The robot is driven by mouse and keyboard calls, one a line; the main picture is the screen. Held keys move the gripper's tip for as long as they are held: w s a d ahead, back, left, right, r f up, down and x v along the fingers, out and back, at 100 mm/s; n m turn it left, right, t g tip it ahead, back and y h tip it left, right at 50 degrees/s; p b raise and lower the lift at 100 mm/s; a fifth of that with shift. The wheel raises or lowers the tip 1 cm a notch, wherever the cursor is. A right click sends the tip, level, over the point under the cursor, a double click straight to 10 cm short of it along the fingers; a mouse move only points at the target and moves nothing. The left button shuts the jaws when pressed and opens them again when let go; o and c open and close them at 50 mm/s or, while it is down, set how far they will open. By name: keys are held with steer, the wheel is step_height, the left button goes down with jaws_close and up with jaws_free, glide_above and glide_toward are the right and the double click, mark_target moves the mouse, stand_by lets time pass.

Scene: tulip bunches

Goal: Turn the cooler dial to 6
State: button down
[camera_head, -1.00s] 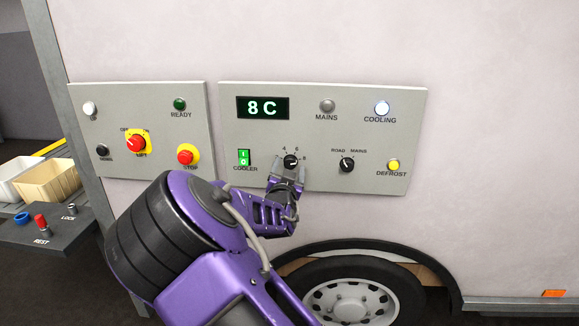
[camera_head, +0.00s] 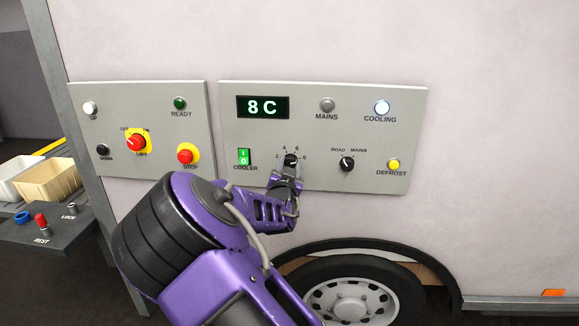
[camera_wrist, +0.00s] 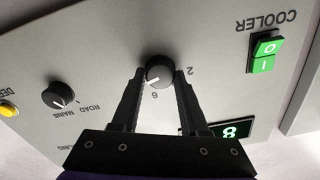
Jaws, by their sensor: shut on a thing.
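The cooler dial (camera_head: 291,159) is a small black knob on the right grey panel, with numbers around it. In the wrist view the dial (camera_wrist: 160,72) appears upside down, with a finger on each side. Its white mark points to the lower left there, seemingly between 6 and 8; the finger hides part of the scale. My gripper (camera_head: 290,171) is shut on the dial; its fingers also show in the wrist view (camera_wrist: 160,82). The green display (camera_head: 262,107) above reads 8 C.
The green cooler switch (camera_head: 244,157) is left of the dial. The road/mains knob (camera_head: 347,164) and yellow defrost button (camera_head: 393,165) are to the right. The left panel holds the lift knob (camera_head: 136,142) and red stop button (camera_head: 186,156). A wheel (camera_head: 350,300) is below.

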steer(key=shift+n, duration=0.4)
steer(key=n+b, duration=0.2)
steer(key=n, duration=0.1)
steer(key=shift+n, duration=0.3)
steer(key=n, duration=0.5)
steer(key=shift+a, duration=0.1)
steer(key=shift+n, duration=0.3)
steer(key=shift+c, duration=2.1)
jaws_free()
steer(key=s, duration=1.7)
steer(key=shift+s+a, duration=0.2)
steer(key=shift+a, duration=0.1)
